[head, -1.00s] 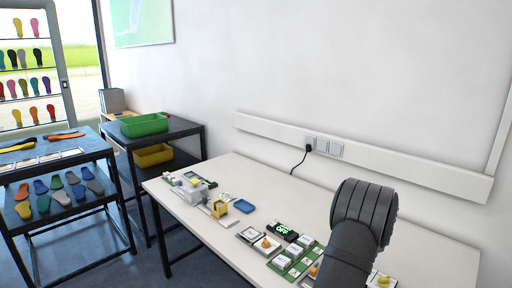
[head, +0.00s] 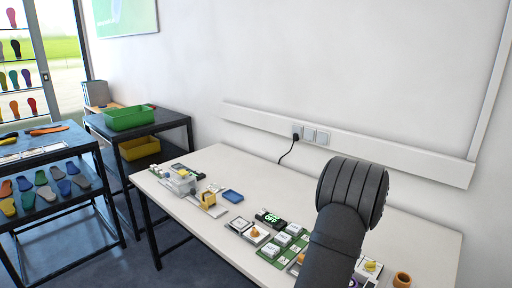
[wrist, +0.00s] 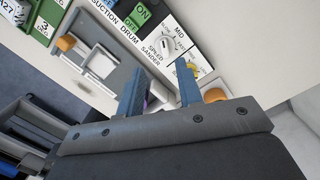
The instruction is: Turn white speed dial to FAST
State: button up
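The white speed dial (wrist: 167,42) shows in the wrist view on a white panel, beside the printed words SPEED and SANDER. The word MID is printed near it; I cannot read the dial's exact setting. My gripper (wrist: 160,67) is open, its two blue-grey fingers apart with nothing clasped between them. The fingertips point toward the dial's panel and appear just short of the dial. In the head view my dark arm covers part of the table, and I cannot make out the dial or the fingertips there.
A green ON/OFF display (wrist: 138,17) sits beside the dial panel. A grey tray-like unit (wrist: 97,62) with an orange knob (wrist: 66,43) is at left. On the white table (head: 215,160) stand a blue tray (head: 232,196) and an orange-brown cup (head: 402,279).

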notch_tip(320, 180, up, 8)
jog(key=s+n+g, duration=0.1)
jog(key=n, duration=3.4)
jog(key=shift+n+h, duration=0.3)
jog(key=f, duration=1.7)
jog(key=shift+d+f, duration=0.2)
jog(key=shift+d, duration=0.05)
jog(key=shift+c, duration=0.2)
grip_shut()
